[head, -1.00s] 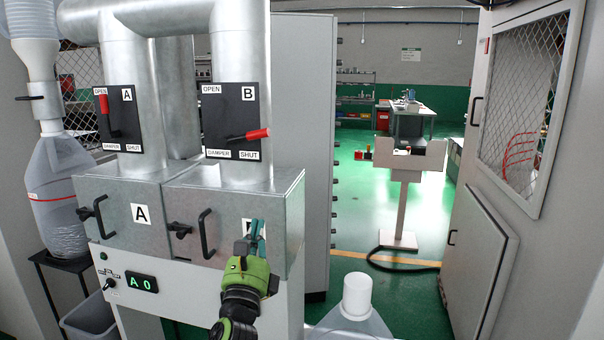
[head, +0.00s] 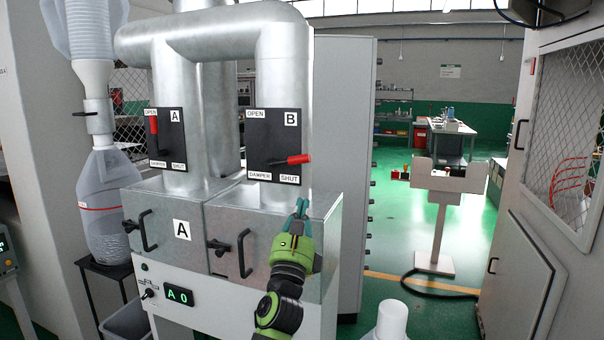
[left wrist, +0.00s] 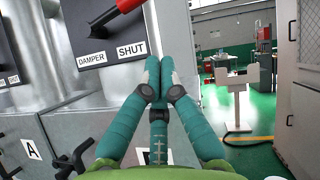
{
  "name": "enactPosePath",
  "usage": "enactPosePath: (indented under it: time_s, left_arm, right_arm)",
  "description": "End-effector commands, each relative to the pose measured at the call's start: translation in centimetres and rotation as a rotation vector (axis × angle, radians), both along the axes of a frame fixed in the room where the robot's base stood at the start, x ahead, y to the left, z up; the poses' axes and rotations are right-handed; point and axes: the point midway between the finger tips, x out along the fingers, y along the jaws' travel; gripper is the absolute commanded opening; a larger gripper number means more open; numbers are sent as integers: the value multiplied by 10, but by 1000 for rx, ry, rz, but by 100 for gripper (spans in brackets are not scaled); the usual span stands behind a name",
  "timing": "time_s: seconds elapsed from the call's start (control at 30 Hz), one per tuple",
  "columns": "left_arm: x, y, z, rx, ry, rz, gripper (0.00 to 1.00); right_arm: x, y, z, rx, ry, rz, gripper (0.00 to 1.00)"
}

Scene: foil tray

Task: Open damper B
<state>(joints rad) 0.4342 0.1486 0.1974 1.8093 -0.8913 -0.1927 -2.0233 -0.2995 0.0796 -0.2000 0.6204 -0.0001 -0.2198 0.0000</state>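Damper B's black plate (head: 273,146) is on the right-hand duct. Its red-gripped lever (head: 293,160) points right, toward the SHUT label. My left gripper (head: 301,207) is just below the plate, in front of the top of the right-hand metal box, apart from the lever. In the left wrist view the gripper's teal fingers (left wrist: 159,75) are together with nothing seen between them, and the red lever grip (left wrist: 117,14) is above and to the left. Damper A's plate (head: 164,138) has its red lever (head: 153,125) standing upright toward OPEN. My right gripper is not in view.
The boxes have black handles (head: 244,253) and latches that stick out at the front. A display (head: 179,296) reads A 0. A tall grey cabinet (head: 340,150) stands right of the duct. A white-capped container (head: 392,318) is at the lower front.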

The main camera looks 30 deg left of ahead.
Motion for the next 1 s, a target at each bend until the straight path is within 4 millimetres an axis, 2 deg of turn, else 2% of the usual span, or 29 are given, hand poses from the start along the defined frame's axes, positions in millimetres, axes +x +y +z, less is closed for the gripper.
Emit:
enactPosePath:
  time_s: [0.03,0.17,0.23,0.4,1.0]
  left_arm:
    - [10,4,11,-3,-2,-1,0]
    - [30,12,25,-4,-1,-1,0]
    - [31,15,39,-1,-1,0,0]
    - [33,20,54,0,1,0,0]
    - [34,22,59,-9,-2,-1,0]
  right_arm:
    - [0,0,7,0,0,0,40]
    - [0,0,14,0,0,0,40]
    - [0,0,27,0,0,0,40]
    - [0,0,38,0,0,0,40]
    - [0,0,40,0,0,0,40]
